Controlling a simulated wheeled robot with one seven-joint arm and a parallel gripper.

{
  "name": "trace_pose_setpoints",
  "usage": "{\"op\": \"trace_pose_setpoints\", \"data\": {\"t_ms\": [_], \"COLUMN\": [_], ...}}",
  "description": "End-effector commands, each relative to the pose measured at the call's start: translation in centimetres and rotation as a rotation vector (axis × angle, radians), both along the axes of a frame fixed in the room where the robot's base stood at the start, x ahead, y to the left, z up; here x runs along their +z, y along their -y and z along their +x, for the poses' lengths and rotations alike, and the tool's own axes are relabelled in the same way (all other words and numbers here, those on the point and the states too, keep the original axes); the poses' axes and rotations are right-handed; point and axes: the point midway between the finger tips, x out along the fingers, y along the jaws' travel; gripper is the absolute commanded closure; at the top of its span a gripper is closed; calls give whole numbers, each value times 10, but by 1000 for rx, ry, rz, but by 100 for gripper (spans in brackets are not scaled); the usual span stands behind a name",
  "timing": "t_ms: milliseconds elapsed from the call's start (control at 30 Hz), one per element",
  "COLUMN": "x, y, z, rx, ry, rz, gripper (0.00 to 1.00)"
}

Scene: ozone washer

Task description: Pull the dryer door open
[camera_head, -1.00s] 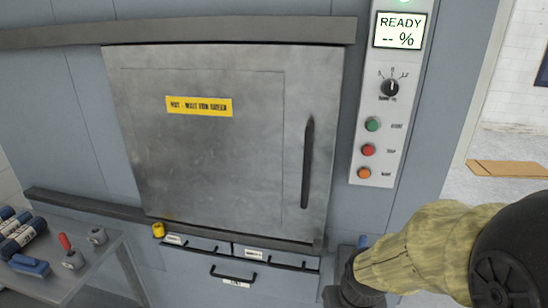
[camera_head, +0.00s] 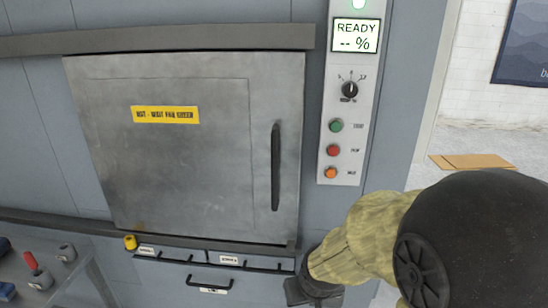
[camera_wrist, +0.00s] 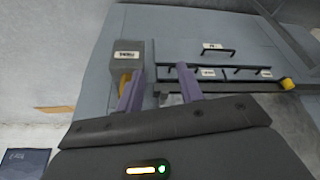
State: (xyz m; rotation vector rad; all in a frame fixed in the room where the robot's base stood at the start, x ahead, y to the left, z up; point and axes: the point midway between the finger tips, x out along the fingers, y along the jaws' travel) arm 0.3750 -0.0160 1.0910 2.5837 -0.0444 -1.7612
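The dryer door (camera_head: 185,185) is a grey metal panel with a yellow warning label, and it looks shut in the head view. Its handle (camera_head: 275,165) is a dark upright bar near the door's right edge. My gripper shows in the wrist view (camera_wrist: 160,90) with two purple fingers spread apart and nothing seen between them. In the head view my arm is at the lower right, with its dark end below and right of the handle, apart from it; the fingers are hidden there. The handle cannot be made out in the wrist view.
A control panel (camera_head: 348,105) right of the door reads READY, with a knob and coloured buttons. Drawers with dark pulls (camera_head: 210,283) sit below the door, near a yellow knob (camera_head: 130,242). A cart (camera_head: 80,285) with tools stands lower left. Cardboard (camera_head: 470,161) lies at right.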

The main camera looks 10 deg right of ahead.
Motion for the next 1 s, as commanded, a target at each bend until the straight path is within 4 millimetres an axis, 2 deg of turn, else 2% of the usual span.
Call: {"op": "trace_pose_setpoints", "data": {"t_ms": [200, 433, 567, 700, 833, 1000], "x": [44, 109, 149, 187, 207, 214], "y": [34, 49, 48, 41, 34, 30], "z": [57, 99, 109, 108, 103, 101], "rx": [-8, 56, 118, 197, 253, 275], "ry": [341, 709, 900, 1070, 1159, 1190], "rz": [-37, -14, 34, 105, 160, 182], "gripper": [63, 63, 63, 63, 63, 63]}}
